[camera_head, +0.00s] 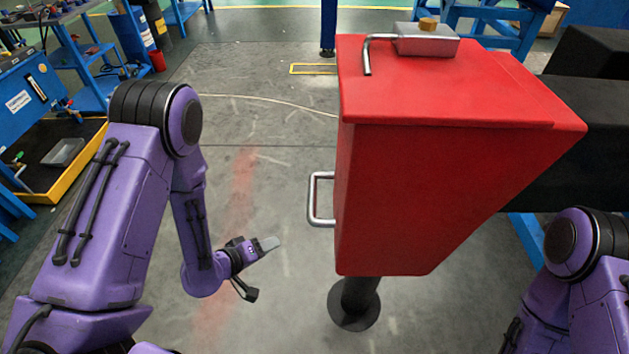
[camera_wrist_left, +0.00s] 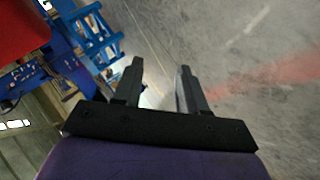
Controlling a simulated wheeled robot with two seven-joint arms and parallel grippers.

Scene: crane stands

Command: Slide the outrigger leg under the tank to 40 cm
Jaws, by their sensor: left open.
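The red tank (camera_head: 440,190) stands right of centre in the head view, with a silver handle (camera_head: 316,200) on its left side. The black outrigger leg (camera_head: 358,300) shows below the tank, ending in a round foot on the floor; its upper part is hidden by the tank. My left gripper (camera_head: 270,243) is open and empty, left of the tank and apart from the handle and leg. Its two fingers also show spread in the left wrist view (camera_wrist_left: 158,85), with nothing between them. My right arm shows at the lower right; its gripper is out of view.
A metal box with a cork-coloured knob (camera_head: 427,38) and a bent bar sit on the tank's top. A black beam (camera_head: 590,150) runs right from the tank. Blue benches and a yellow-edged tray (camera_head: 75,165) stand at the left. Floor between my left arm and the tank is clear.

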